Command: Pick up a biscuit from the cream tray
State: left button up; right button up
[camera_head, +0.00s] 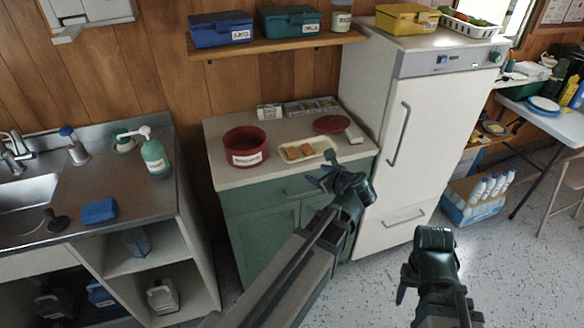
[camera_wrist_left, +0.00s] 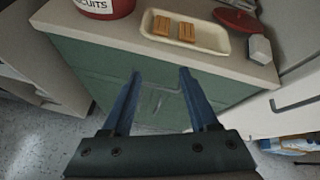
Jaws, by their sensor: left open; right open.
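The cream tray (camera_head: 318,149) lies on the worktop of the green cabinet, near its front edge. Two biscuits (camera_head: 298,152) lie side by side in its left part; the left wrist view shows them (camera_wrist_left: 174,28) in the tray (camera_wrist_left: 208,42) too. My left gripper (camera_head: 322,175) is in front of the worktop's front edge, near the tray and apart from it. In the left wrist view its two fingers (camera_wrist_left: 158,88) are spread with nothing between them. My right gripper (camera_head: 402,283) is low over the floor in front of the fridge, to the right and away from the tray.
A red biscuit tin (camera_head: 246,146) stands left of the tray. A red lid (camera_head: 331,123) and a small white block (camera_head: 354,134) lie behind and right of it. The white fridge (camera_head: 385,180) closes off the right side; a shelf (camera_head: 277,44) with boxes hangs above.

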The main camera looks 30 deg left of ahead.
pick_arm(q)
jog(key=w+a+m+y+b, duration=0.1)
jog(key=a+m, duration=0.1)
jog(key=m, duration=0.1)
jog(key=t+b, duration=0.1)
jog(key=b, duration=0.2)
send_near(294, 156)
jog(key=w+a, duration=0.1)
jog(key=w, duration=0.1)
jog(key=shift+w+a+f+m, duration=0.3)
jog(key=shift+a+f, duration=0.15)
jog(key=shift+a, duration=0.3)
pick_arm(e)
jog(key=shift+f, duration=2.8)
pick_arm(q)
jog(key=shift+b, duration=0.3)
jog(key=b+x, duration=0.1)
jog(key=x, duration=0.1)
jog(key=b+x, duration=0.1)
jog(key=x, duration=0.1)
jog(key=shift+s+f, duration=0.1)
jog(key=shift+f, duration=0.15)
jog(key=shift+a+f, duration=0.1)
jog(key=shift+a, duration=0.3)
pick_arm(e)
notch_tip(294, 156, down, 2)
jog(key=shift+f, duration=0.15)
pick_arm(q)
jog(key=shift+c, duration=0.2)
grip_shut()
